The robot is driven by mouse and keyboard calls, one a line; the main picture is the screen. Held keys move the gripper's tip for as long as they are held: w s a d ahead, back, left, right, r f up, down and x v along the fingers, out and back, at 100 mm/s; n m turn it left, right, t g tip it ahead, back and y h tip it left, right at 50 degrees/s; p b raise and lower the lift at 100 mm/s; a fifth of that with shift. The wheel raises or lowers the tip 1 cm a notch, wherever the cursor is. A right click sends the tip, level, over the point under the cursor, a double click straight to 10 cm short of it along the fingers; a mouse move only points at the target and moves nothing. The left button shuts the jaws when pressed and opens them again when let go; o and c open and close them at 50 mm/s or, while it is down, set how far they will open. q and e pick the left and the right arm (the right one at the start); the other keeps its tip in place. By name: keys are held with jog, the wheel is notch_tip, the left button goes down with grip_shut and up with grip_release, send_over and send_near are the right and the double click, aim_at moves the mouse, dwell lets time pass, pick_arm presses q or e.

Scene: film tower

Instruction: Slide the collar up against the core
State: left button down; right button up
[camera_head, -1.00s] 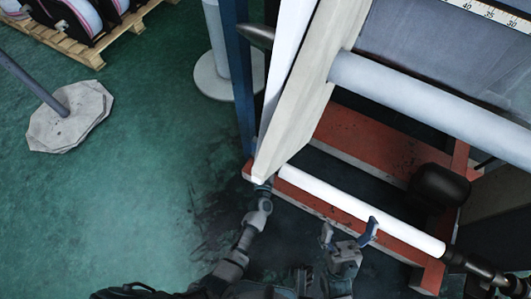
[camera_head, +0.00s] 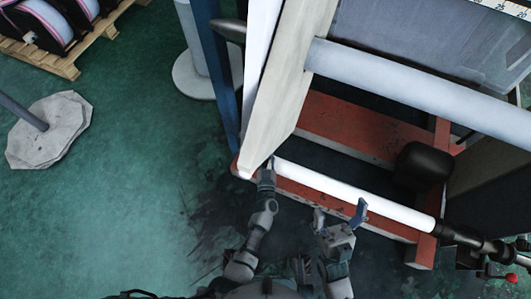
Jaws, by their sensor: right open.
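The core is a long white tube (camera_head: 350,193) slanting along the near side of the red frame. At its right end is a dark shaft with thicker black parts (camera_head: 478,243); the collar seems to be among these, but I cannot tell its exact edges or whether it touches the core. My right gripper (camera_head: 341,214) is open, its blue fingertips apart, just on the near side of the core's middle and seemingly empty. My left gripper (camera_head: 266,172) is at the core's left end, below the pale beam; its fingers are too dark and small to read.
A pale upright beam (camera_head: 285,90) stands at the left of the red frame (camera_head: 350,127). A grey roller (camera_head: 410,80) crosses behind, with a black rounded part (camera_head: 420,163) below. A red knob (camera_head: 512,278) is at lower right.

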pick_arm(q)
jog(key=shift+s+d, duration=0.1)
jog(key=shift+d, duration=0.25)
jog(key=c, duration=1.1)
grip_release()
jog(key=shift+o, duration=1.2)
jog(key=shift+d, duration=0.15)
jog(key=shift+f, duration=0.1)
